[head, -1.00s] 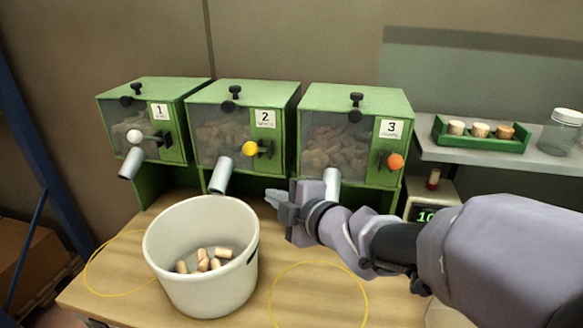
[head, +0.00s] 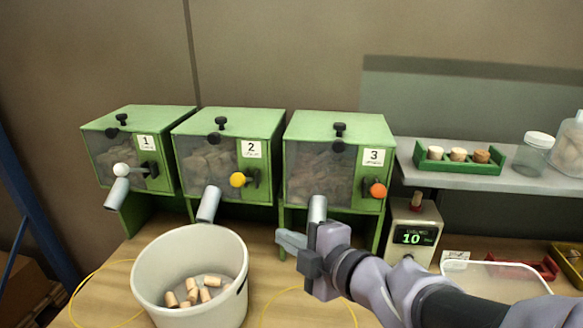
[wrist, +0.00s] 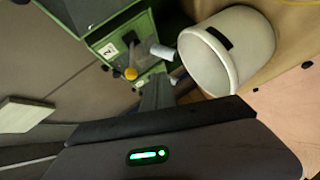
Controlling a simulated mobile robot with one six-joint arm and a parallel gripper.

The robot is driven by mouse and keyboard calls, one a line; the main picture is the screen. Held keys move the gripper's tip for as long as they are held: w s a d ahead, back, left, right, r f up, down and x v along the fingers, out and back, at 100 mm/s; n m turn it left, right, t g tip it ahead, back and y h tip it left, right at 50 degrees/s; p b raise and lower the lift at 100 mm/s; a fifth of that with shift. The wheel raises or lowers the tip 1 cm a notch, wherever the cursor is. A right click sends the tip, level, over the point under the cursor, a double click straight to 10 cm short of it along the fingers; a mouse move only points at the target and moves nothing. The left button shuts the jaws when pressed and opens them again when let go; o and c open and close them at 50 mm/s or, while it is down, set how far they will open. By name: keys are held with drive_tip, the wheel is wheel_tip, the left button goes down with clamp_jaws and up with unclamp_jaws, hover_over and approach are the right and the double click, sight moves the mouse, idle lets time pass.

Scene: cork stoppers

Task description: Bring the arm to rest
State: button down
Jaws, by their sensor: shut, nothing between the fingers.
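My gripper (head: 292,240) is in the head view in front of dispenser 3, just left of and below its grey spout (head: 317,208). Its fingers are together and point left, with nothing between them. In the wrist view the gripper (wrist: 165,90) shows as dark shapes near dispenser 2 (wrist: 122,45) and the white bucket (wrist: 222,50). The bucket (head: 190,250) stands on the bench to the left of the gripper, apart from it, with several corks (head: 195,291) on its floor.
Green dispensers 1 (head: 137,120), 2 (head: 229,128) and 3 (head: 340,130) stand along the back. Yellow rings mark the bench.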

drive_tip(key=s+d+f+m+h+b, duration=0.1)
drive_tip(key=s+d+m+h, duration=0.1)
drive_tip(key=d+m+h, duration=0.45)
drive_tip(key=s+d+f+m+h+b, duration=0.1)
drive_tip(key=s+d+m+h, duration=0.15)
drive_tip(key=d+m, duration=0.7)
drive_tip(key=s+a+f+m+g+y, duration=0.1)
drive_tip(key=s+a+f+m+g, duration=0.1)
drive_tip(key=s+m, duration=0.3)
drive_tip(key=s+a+f+m+g+b, duration=0.1)
drive_tip(key=s+a+f+m+g, duration=0.2)
drive_tip(key=s, duration=0.6)
drive_tip(key=f+m, duration=0.1)
drive_tip(key=m, duration=0.1)
drive_tip(key=shift+s+m+g+y, duration=0.15)
drive_tip(key=shift+m+g+y, duration=0.15)
drive_tip(key=shift+y, duration=0.1)
drive_tip(key=shift+f, duration=0.1)
